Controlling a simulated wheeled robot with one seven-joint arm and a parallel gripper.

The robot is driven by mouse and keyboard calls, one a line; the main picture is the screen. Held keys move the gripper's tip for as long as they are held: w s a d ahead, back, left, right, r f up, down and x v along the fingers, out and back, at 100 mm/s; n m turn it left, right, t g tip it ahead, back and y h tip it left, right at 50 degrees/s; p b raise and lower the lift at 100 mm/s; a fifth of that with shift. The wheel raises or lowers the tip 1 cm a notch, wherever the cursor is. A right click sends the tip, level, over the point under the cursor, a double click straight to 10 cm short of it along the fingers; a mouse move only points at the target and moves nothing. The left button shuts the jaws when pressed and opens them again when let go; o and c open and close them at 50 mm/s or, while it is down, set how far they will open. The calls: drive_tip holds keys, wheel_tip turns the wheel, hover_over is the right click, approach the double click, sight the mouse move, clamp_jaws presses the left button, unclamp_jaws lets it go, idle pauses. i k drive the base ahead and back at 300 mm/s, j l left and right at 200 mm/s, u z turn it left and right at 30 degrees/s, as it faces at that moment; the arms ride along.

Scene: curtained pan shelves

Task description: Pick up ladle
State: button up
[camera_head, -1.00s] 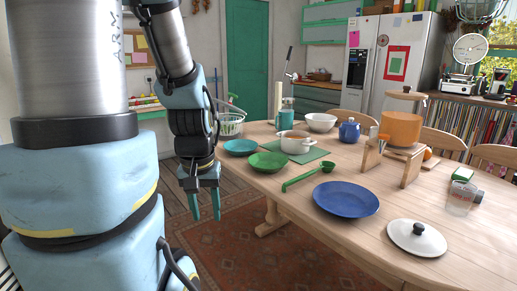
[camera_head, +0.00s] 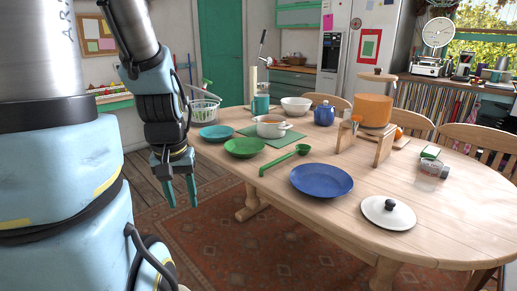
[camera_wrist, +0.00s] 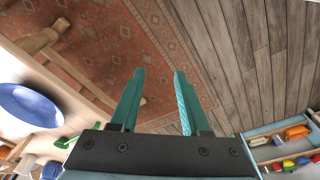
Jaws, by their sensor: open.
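The green ladle (camera_head: 284,160) lies on the table in the head view, between the green plate and the blue plate, with its bowl end toward the back right and its handle end near the table's front edge. In the wrist view a green piece at the left (camera_wrist: 66,142) appears to be part of it. My gripper (camera_head: 182,204) is open and empty, pointing down over the floor, left of the table and apart from the ladle. The wrist view shows both teal fingers (camera_wrist: 157,74) spread with only floor and rug between them.
The wooden table (camera_head: 330,220) holds a green plate (camera_head: 244,148), a teal plate (camera_head: 216,132), a blue plate (camera_head: 321,181), a white pot (camera_head: 271,127) on a green mat and a white lid (camera_head: 388,212). An orange pot (camera_head: 373,110) sits on a wooden stand. Rug and floor before the table are clear.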

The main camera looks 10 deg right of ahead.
sight(303, 150)
drive_tip(key=i+l+u, duration=0.2)
drive_tip(key=i+l, duration=0.6)
drive_tip(key=i, duration=0.15)
